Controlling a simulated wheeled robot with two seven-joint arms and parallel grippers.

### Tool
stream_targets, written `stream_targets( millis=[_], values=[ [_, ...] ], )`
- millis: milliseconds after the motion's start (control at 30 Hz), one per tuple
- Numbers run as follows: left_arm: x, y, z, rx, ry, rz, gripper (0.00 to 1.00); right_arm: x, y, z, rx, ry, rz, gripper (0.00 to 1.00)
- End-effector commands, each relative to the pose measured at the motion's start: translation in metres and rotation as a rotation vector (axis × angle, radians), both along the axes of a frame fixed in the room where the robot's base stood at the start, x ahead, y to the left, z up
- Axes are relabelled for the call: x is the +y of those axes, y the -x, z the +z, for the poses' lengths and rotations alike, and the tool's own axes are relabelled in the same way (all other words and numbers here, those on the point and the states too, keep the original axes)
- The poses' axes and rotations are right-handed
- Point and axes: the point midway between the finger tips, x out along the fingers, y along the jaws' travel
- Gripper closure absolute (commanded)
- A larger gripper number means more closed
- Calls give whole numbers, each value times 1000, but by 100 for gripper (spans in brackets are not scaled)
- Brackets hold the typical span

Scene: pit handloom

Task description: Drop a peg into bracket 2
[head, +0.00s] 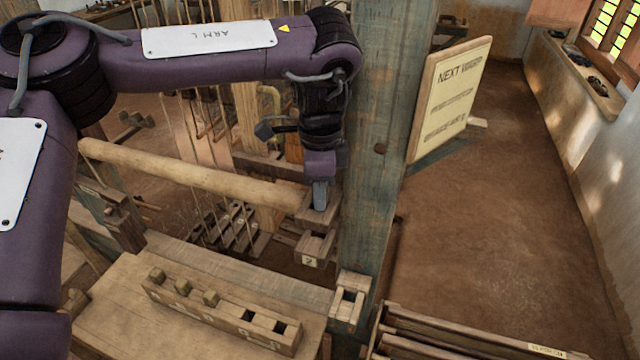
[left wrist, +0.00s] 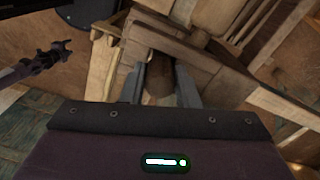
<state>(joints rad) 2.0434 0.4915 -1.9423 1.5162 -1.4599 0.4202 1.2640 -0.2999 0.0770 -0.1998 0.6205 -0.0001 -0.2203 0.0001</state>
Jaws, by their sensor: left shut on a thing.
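Bracket 2 (head: 311,244) is a wooden bracket with a white "2" label, beside the blue-green post. My left gripper (head: 319,194) points down at the bracket's top, by the end of the round wooden beam (head: 200,175). In the left wrist view its two grey fingers (left wrist: 159,85) are shut on a brown wooden piece, likely a peg. Most of it is hidden, so I cannot tell how deep it sits. The peg block (head: 165,297) holds three pegs (head: 183,287) and shows two empty holes. My right gripper (left wrist: 62,45) appears small and dark in the left wrist view.
The blue-green post (head: 378,150) stands close to the right of my left gripper. A "NEXT WARP" board (head: 452,92) is fixed beyond it. A small wooden socket (head: 347,300) is on the bench's right corner. Slatted wood (head: 450,335) lies at the bottom right. The floor at right is clear.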

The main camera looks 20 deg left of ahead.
Motion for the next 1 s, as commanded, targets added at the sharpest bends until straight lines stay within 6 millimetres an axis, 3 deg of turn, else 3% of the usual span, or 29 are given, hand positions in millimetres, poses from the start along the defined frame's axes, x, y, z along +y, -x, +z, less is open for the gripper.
stream_targets(
  millis=[400, 433, 600, 1000],
  values=[
    [0, 0, 0, 0, 0, 0, 95, -1, 0, 0, -1, 2, 0, 47],
    [0, 0, 0, 0, 0, 0, 70, -2, -1, 0, -1, 2, 1, 47],
    [0, 0, 0, 0, 0, 0, 48, -3, 0, 0, -1, 4, 1, 47],
    [0, -1, 8, -4, -1, -1, 47, -4, 0, -2, -1, 4, 2, 47]
  ],
)
